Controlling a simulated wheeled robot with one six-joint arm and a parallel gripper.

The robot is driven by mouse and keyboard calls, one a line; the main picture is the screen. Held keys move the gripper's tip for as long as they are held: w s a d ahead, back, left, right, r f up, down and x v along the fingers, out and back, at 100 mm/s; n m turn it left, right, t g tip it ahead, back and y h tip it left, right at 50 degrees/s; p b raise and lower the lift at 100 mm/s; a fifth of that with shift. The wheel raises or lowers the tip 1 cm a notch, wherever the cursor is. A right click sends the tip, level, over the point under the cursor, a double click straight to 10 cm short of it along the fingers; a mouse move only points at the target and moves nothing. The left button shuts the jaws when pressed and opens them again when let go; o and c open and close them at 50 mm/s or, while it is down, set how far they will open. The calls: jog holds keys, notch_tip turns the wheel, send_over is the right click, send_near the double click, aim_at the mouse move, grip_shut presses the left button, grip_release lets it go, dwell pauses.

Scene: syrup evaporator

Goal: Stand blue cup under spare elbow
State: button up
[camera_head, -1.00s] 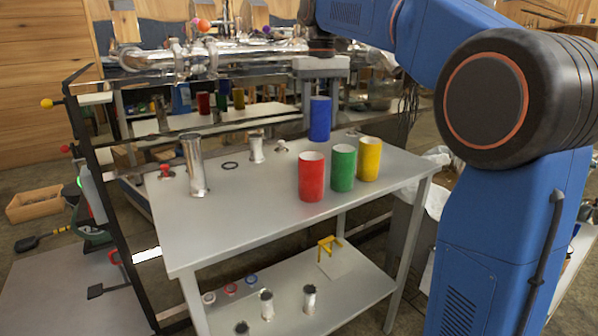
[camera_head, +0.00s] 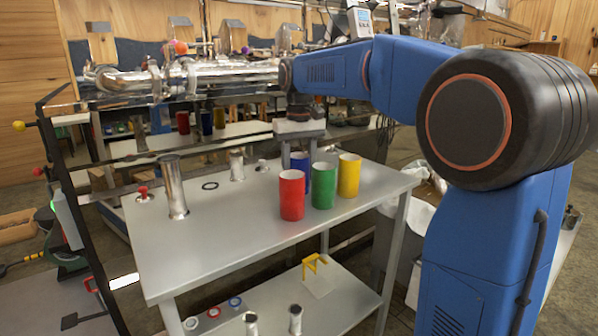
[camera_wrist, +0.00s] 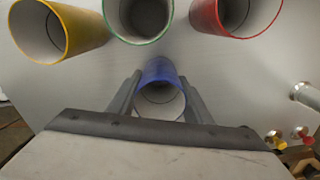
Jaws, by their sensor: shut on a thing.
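The blue cup (camera_head: 299,161) is upright between the fingers of my gripper (camera_head: 299,151), at the back of the grey table (camera_head: 225,235). The red and green cups hide its lower part, so I cannot tell whether it touches the table. In the wrist view the blue cup (camera_wrist: 158,72) shows between both fingers of my gripper (camera_wrist: 160,82), its open mouth facing the camera. Shiny pipework (camera_head: 200,76) runs behind the table. I cannot tell which fitting is the spare elbow.
The red cup (camera_head: 291,197), green cup (camera_head: 322,187) and yellow cup (camera_head: 349,177) stand close in front and to the right. A tall metal tube (camera_head: 173,188) and a shorter one (camera_head: 237,166) stand left. The table's front left is clear.

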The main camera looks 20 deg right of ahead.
jog(key=shift+f, duration=0.1)
jog(key=o, duration=1.1)
